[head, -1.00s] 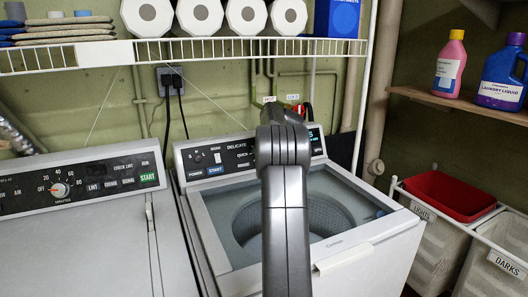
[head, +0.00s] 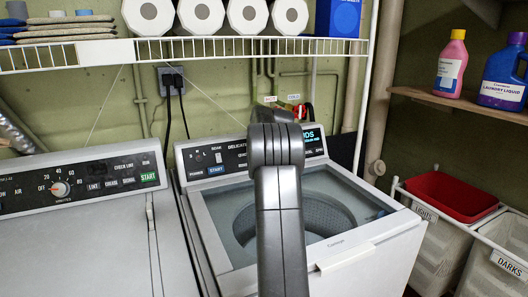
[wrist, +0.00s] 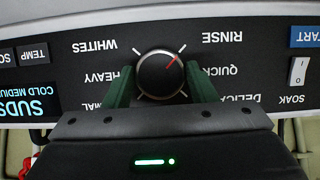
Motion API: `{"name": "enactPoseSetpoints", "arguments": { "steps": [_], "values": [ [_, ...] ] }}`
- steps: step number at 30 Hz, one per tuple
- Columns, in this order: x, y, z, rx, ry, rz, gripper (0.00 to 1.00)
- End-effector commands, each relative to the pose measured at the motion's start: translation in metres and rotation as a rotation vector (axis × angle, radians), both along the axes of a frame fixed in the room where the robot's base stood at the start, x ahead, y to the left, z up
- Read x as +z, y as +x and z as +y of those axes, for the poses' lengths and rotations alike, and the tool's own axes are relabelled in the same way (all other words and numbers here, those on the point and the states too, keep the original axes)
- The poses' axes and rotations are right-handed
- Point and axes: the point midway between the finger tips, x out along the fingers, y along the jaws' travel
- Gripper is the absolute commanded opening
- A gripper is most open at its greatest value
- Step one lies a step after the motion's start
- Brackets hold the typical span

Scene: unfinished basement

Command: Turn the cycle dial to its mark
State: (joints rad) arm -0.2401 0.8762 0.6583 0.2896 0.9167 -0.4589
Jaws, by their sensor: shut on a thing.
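The cycle dial (wrist: 158,76) is a round black knob with a pale rim on the washer's dark panel. The wrist view shows the panel upside down. The dial's red pointer slants to the upper right in that picture, toward the RINSE label (wrist: 222,38). My gripper (wrist: 160,82) has one green finger at each side of the dial and is shut on it. In the head view, my arm hides the dial and the fingers. The washer (head: 225,235) stands mid-picture, with a lit display (head: 313,136) right of my arm; it reads SUDS in the wrist view (wrist: 25,98).
A dryer (head: 90,240) stands left of the washer. A wire shelf (head: 215,47) with paper rolls runs above. A wooden shelf (head: 455,101) with bottles is at right, above a red bin (head: 455,193) and white hampers. A white rocker switch (wrist: 298,71) sits near the dial.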

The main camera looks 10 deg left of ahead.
Motion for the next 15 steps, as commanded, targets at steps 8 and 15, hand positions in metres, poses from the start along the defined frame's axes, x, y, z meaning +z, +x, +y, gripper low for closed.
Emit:
{"name": "enactPoseSetpoints", "arguments": {
  "steps": [8,15],
  "values": [
    [-0.0035,-0.0008,-0.0001,0.001,-0.002,0.007,0.71],
    [-0.0015,-0.0004,-0.0001,0.0,-0.001,0.003,0.73]
  ]
}}
